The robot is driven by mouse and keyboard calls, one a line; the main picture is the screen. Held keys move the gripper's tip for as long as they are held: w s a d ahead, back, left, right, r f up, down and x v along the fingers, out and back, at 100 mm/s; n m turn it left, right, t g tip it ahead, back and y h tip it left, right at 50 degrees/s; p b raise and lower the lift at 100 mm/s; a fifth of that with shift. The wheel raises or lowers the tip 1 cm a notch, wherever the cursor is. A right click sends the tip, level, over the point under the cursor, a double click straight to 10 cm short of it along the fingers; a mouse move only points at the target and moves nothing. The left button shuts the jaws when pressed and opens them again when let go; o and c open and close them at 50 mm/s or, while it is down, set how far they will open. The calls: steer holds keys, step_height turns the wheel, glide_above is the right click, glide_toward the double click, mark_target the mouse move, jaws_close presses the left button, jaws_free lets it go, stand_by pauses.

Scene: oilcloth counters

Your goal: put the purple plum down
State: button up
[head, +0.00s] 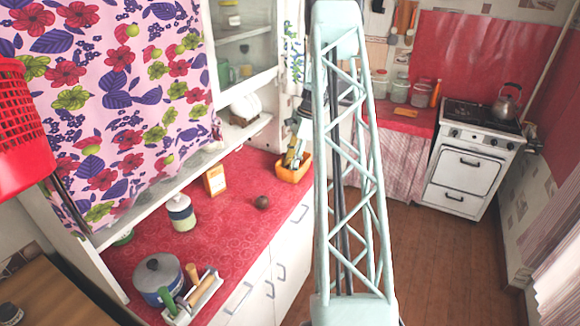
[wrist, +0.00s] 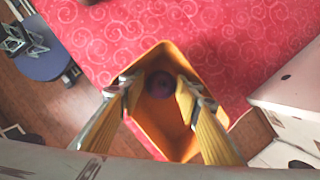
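The purple plum (wrist: 161,84) shows in the wrist view between my fingertips, at the far end of an orange-yellow tray (wrist: 149,127). My gripper (wrist: 160,86) points down at the tray, its two yellow fingers on either side of the plum. I cannot tell whether the fingers touch the plum or whether it rests on the tray floor. In the head view the gripper (head: 293,161) is low over the tray (head: 293,177), at the far end of the red counter, and the plum is hidden there.
A dark brown round object (head: 262,202) lies on the red counter (head: 235,225). A box (head: 214,180), a lidded jar (head: 181,214), a pot (head: 158,278) and a utensil holder (head: 195,294) stand nearer. Shelves (head: 247,130) rise along the left. Counter around the brown object is clear.

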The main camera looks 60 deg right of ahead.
steer(key=shift+r, duration=0.1)
steer(key=shift+r, duration=0.7)
steer(key=v, duration=1.1)
steer(key=shift+s+r, duration=0.15)
steer(key=shift+r, duration=0.15)
steer(key=shift+d, duration=0.1)
